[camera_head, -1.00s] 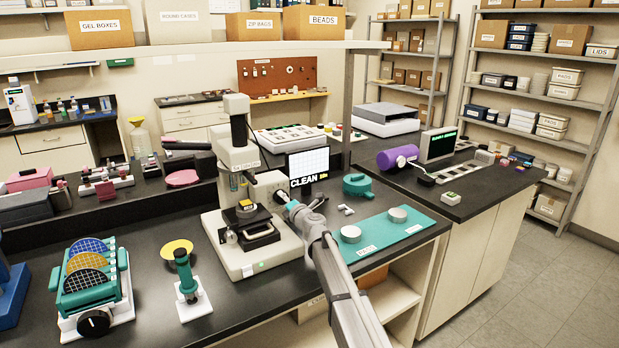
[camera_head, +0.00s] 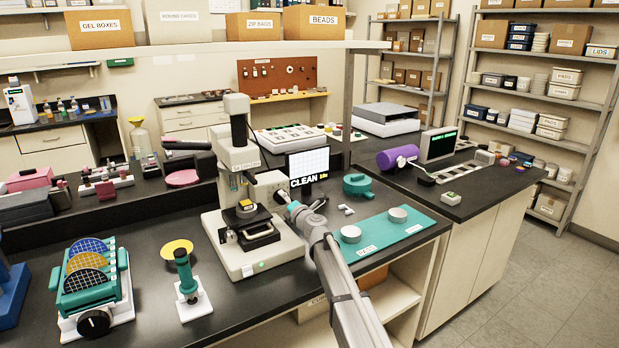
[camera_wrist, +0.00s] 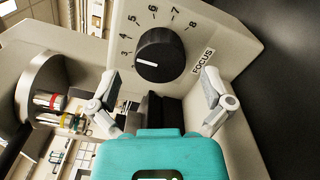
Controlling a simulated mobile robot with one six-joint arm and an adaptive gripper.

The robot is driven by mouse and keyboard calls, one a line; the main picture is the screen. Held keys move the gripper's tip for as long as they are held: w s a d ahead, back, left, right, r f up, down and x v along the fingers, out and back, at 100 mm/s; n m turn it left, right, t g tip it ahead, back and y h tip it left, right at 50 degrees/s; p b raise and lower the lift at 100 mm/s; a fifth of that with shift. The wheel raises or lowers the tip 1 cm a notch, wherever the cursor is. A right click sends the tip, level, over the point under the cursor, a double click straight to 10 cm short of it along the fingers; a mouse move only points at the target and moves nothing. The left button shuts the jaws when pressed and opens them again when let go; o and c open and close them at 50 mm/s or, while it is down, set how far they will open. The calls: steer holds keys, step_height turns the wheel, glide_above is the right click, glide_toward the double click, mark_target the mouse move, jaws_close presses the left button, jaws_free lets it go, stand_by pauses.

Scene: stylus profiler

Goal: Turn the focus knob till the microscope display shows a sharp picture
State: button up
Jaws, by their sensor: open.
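The black focus knob (camera_wrist: 159,55) sits on the microscope's cream side panel in the wrist view, with a numbered dial around it and the word FOCUS beside it. The display (camera_head: 308,168) shows a white grid picture and the word CLEAN.
A teal mat (camera_head: 385,232) with two round grey pieces lies right of my arm. A wafer rack (camera_head: 90,285) and a teal-handled tool (camera_head: 186,275) stand at left.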

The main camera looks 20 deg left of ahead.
steer(key=v, duration=0.7)
stand_by(0.3)
steer(key=shift+s+d+r, duration=0.1)
steer(key=shift+s, duration=0.05)
steer(key=v, duration=1.2)
stand_by(1.5)
